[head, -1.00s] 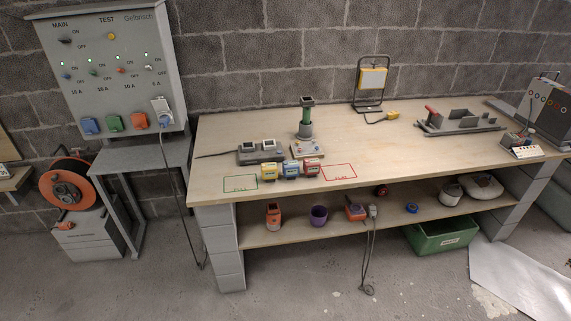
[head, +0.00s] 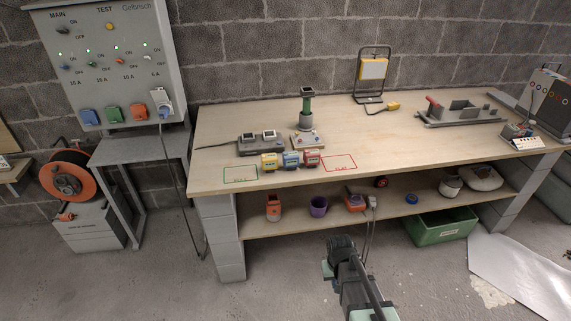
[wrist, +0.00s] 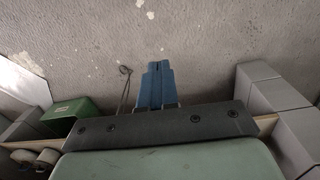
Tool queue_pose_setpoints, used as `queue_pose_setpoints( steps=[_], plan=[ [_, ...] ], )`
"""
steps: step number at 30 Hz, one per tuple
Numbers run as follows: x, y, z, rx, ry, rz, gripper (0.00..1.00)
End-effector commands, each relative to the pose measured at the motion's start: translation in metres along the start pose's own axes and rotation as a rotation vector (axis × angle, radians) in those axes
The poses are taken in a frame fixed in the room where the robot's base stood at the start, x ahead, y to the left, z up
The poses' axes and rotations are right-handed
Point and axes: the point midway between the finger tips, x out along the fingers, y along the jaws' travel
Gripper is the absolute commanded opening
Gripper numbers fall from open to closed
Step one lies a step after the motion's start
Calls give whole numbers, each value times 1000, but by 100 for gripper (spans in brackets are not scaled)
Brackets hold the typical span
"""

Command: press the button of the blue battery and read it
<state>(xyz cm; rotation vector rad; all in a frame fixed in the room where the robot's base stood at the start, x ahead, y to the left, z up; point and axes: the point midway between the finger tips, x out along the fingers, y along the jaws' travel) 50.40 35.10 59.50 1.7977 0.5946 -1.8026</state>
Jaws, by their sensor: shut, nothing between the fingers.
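The blue battery (head: 291,159) stands on the front part of the workbench, between a yellow battery (head: 269,162) and a red battery (head: 312,158). Its button and any reading are too small to make out in the head view. My arm shows at the bottom of the head view, in front of the bench and well apart from the batteries. In the wrist view my gripper (wrist: 156,84) has its blue fingers together, shut and empty, with the concrete floor behind them. The blue battery is not in the wrist view.
A green outlined area (head: 240,174) and a red outlined area (head: 340,163) flank the batteries on the workbench (head: 400,140). A charger (head: 261,142) and a tester-like device (head: 307,138) stand behind. The shelf below holds several items. A green crate (head: 440,227) is on the floor.

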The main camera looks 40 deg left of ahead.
Motion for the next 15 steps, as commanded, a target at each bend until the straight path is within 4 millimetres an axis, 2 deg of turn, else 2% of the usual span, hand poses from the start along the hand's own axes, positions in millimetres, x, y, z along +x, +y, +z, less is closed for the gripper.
queue_pose_setpoints(
  steps=[1,3,8,15],
  plan=[
    [-11,-9,-19,-21,24,9,0],
    [-26,-20,-39,-45,53,19,0],
    [-64,-47,-82,-99,120,46,0],
    [-128,-88,-142,-167,221,90,0]
  ],
)
